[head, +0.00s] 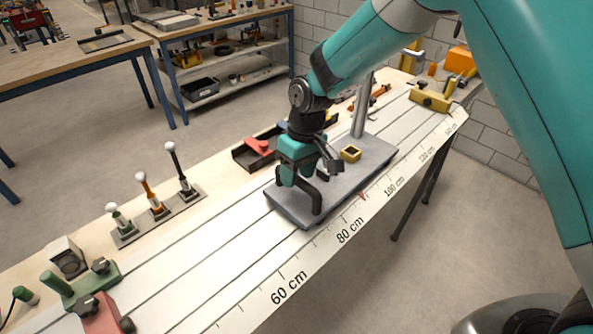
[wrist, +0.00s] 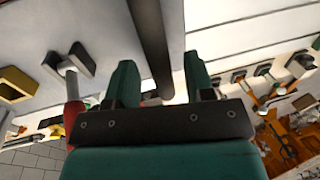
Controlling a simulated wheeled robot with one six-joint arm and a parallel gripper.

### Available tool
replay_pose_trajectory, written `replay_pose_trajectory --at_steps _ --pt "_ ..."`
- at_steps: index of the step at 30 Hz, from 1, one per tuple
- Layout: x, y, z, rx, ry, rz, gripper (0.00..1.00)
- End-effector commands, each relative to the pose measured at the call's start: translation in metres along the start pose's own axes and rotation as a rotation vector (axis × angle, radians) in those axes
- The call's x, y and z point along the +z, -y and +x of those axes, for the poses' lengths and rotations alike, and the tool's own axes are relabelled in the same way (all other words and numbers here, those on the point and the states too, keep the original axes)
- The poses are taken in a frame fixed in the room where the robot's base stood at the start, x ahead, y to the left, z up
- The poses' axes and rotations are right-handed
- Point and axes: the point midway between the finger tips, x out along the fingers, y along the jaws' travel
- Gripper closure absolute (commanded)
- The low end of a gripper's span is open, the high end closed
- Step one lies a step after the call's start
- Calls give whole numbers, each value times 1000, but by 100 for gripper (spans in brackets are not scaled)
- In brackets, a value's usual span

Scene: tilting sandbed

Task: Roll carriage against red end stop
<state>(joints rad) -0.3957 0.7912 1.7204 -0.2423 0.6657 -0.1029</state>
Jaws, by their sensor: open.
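The carriage (head: 345,187) is a flat grey plate on the white track, with an upright post (head: 358,118), a small yellow open box (head: 350,153) and a black arched handle (head: 318,200) near its left end. A small red pointer sits at its front edge, between the 80 and 100 cm marks. My gripper (head: 302,185) is open, low over the carriage's left part at the handle. In the wrist view a dark bar (wrist: 152,45) runs between the teal fingers; I cannot tell whether they touch it. A red block (head: 103,316), apparently the end stop, sits at lower left, well apart from the carriage.
A green block (head: 92,286) with a dark knob stands beside the red block. Three ball-topped levers (head: 158,212) stand behind the track. A dark tray (head: 255,150) lies behind the carriage. A yellow block (head: 430,99) stands at the track's far right. The track left of the carriage is clear.

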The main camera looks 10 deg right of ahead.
Motion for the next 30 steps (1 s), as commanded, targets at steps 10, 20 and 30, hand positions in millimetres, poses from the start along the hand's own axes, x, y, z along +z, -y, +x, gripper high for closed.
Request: replay_pose_trajectory --at_steps 10,20,30 --pt "0 0 6 0 -1 0 52" --pt "0 0 6 0 -1 0 100" --pt "0 24 10 -1 -1 -2 100"
